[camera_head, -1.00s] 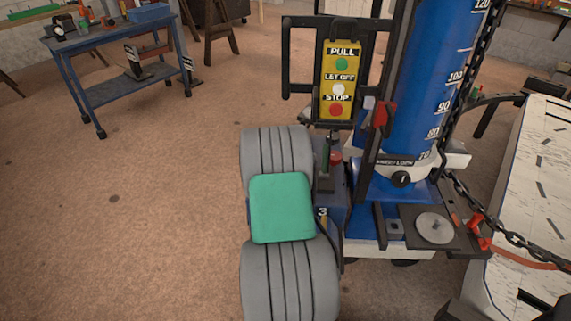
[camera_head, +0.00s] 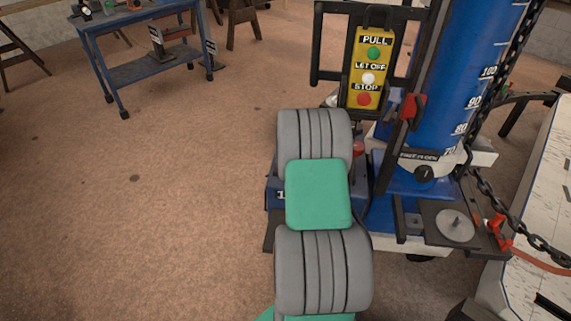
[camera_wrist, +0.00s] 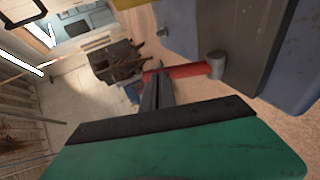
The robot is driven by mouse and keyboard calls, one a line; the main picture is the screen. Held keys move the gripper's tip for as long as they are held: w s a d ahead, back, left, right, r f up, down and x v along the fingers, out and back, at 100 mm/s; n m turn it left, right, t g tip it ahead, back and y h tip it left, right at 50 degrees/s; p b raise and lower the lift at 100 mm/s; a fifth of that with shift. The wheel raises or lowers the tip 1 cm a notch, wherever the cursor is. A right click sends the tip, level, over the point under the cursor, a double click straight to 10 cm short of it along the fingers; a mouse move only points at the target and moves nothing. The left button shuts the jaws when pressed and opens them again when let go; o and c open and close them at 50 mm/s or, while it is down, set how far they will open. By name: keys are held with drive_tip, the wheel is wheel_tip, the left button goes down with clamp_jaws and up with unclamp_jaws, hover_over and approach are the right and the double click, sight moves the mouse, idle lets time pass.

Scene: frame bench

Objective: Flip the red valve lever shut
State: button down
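In the wrist view a red lever (camera_wrist: 188,71) runs sideways to a grey round pivot (camera_wrist: 216,64) beside a blue and grey body. My gripper (camera_wrist: 157,82) has its dark fingers together, with their tips close to the lever's left part. I cannot tell whether they touch it. In the head view my green and grey arm hides the gripper. A small red piece (camera_head: 358,149) shows just right of the arm; I cannot tell whether it is the lever. The blue column (camera_head: 440,95) stands behind.
A yellow button panel (camera_head: 368,70) stands in a black frame left of the column. A chain (camera_head: 508,218) and red hooks hang near a pale bench (camera_head: 545,225) at right. A blue cart (camera_head: 140,60) is at upper left. The floor at left is clear.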

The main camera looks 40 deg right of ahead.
drive_tip(key=shift+s+d+r, duration=0.1)
drive_tip(key=shift+s, duration=0.05)
drive_tip(key=p+v, duration=0.2)
drive_tip(key=v, duration=1.1)
drive_tip(key=shift+a+r, duration=0.25)
drive_tip(key=shift+r, duration=0.3)
